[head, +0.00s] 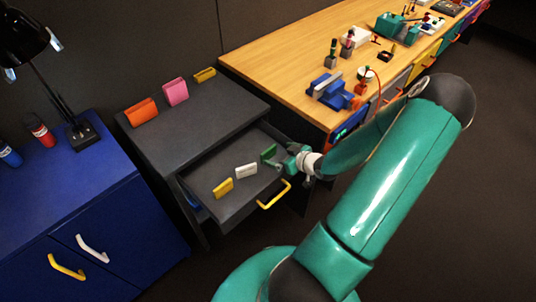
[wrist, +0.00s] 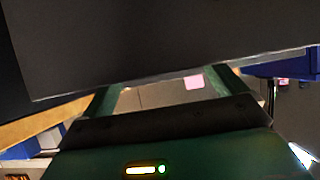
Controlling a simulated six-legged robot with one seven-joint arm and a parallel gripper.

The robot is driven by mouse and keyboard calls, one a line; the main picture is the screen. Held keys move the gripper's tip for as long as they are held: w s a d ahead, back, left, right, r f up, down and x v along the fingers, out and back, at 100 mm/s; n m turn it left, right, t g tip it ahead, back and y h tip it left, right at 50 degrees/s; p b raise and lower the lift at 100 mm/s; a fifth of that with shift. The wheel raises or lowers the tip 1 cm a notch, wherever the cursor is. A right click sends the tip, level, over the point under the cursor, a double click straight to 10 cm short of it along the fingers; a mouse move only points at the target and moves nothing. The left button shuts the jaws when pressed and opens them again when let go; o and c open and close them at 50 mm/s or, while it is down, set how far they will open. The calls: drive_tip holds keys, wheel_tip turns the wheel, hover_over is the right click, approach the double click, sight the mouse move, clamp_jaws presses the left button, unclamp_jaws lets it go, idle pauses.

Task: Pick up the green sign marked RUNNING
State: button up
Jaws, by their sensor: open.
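The green sign (head: 268,153) stands in the open dark grey drawer (head: 222,205), at the right end of a row of small signs. Its lettering is too small to read. My gripper (head: 282,162) is at the right of the green sign, very close to it; I cannot tell whether they touch. In the wrist view my gripper's two green fingers (wrist: 167,88) are spread apart. I cannot make out the green sign in the wrist view.
A white sign (head: 246,171) and a yellow sign (head: 222,187) share the drawer. Orange (head: 141,112), pink (head: 176,92) and yellow (head: 205,75) blocks sit on the cabinet top (head: 195,115) above. A wooden workbench (head: 290,60) with tools is at right, a blue cabinet (head: 70,215) at left.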

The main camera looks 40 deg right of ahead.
sight(270, 150)
drive_tip(key=x, duration=0.5)
drive_tip(key=shift+w+d, duration=0.1)
drive_tip(key=c, duration=1.1)
